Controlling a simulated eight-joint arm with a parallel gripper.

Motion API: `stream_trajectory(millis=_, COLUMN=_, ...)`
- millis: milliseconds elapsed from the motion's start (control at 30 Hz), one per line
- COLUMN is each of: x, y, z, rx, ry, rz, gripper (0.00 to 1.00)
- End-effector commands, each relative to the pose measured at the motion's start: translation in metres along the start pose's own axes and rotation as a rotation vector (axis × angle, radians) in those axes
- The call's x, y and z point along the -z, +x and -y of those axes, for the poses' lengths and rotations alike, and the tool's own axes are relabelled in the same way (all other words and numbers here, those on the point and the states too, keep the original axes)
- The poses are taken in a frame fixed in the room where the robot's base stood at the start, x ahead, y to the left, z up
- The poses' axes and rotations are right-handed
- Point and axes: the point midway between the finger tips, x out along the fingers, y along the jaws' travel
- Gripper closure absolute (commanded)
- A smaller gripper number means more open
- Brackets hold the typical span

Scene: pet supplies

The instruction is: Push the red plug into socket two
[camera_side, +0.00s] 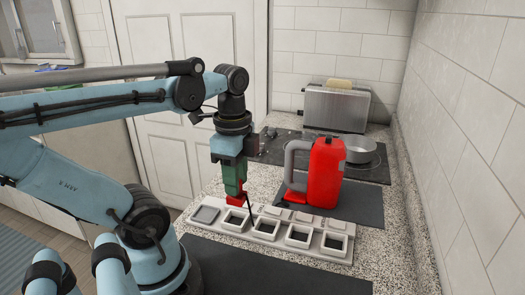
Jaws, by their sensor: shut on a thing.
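My gripper (235,188) points straight down, its green fingers shut on the red plug (236,199). The red plug is small and only partly visible below the fingers. It is at the back edge of the pale socket strip (250,238), by the second square from the left (236,219). I cannot tell whether the plug touches the strip or is inside an opening. The strip holds a row of several square frames; most have dark openings, and the leftmost looks filled with grey. Which square is socket two is not readable.
Further back are a dark hob (285,150), a pan (358,150) and a steel toaster (335,108). A tiled wall bounds the right side.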

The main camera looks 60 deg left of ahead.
Motion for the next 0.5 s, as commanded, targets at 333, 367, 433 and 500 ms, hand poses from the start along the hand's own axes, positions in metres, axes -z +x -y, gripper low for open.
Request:
stream_trajectory(millis=333, x=0.040, y=0.015, z=0.033, rx=0.001, ry=0.003, rz=-0.001, gripper=0.97)
stream_trajectory(millis=367, x=0.042, y=0.016, z=0.035, rx=0.001, ry=0.003, rz=-0.001, gripper=0.97)
stream_trajectory(millis=433, x=0.047, y=0.019, z=0.038, rx=0.001, ry=0.002, rz=-0.001, gripper=0.97)
stream_trajectory(millis=500, x=0.050, y=0.021, z=0.040, rx=0.001, ry=0.002, rz=-0.002, gripper=0.97)
